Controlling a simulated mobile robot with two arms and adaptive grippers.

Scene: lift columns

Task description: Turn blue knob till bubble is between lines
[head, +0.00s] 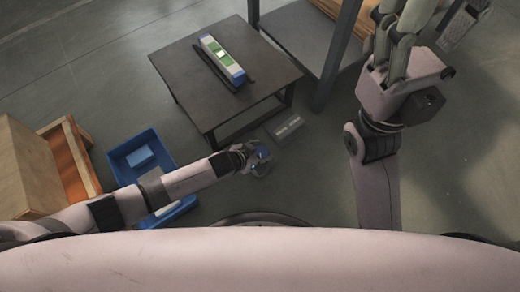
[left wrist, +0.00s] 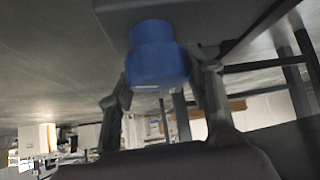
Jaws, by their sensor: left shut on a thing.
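A dark table (head: 190,85) carries a long blue and white level (head: 232,70) with a green vial (head: 220,54) in the head view. The bubble and its lines are too small to read. My left gripper (head: 260,158) is low by the table's near side. In the left wrist view, a blue knob (left wrist: 156,55) sits between the two fingers of my left gripper (left wrist: 170,80), under a grey surface. The gripper is shut on the knob. My right gripper (head: 398,45) is raised at the upper right, its fingertips cut off by the frame's top edge.
A blue bin (head: 125,173) with a blue block (head: 140,157) stands on the floor at the left, beside a wooden crate (head: 68,160). A small grey plate (head: 289,127) is by the table. A dark post (head: 335,60) stands right of it. Open floor lies at the right.

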